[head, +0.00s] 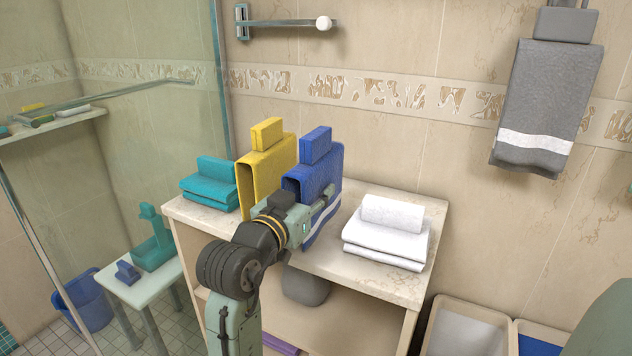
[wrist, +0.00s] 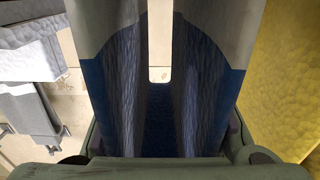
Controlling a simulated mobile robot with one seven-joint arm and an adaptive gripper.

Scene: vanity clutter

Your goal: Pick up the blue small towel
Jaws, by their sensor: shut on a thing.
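A blue towel (head: 320,175) with a white stripe stands folded upright at the middle of the vanity top in the head view. A smaller blue folded piece (head: 315,146) sits on its upper edge. My gripper (head: 324,198) is at the towel's front side, shut on it; my wrist hides its lower left part. In the wrist view the blue towel (wrist: 205,95) fills the middle between my fingers, with its pale band towards the top. Whether its bottom edge touches the counter is hard to tell.
A yellow towel (head: 262,182) stands close on the left, with teal towels (head: 210,192) beyond it. White folded towels (head: 388,243) lie on the right of the stone counter (head: 350,277). A glass shower panel (head: 150,120) rises at left. A grey towel (head: 545,100) hangs on the wall.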

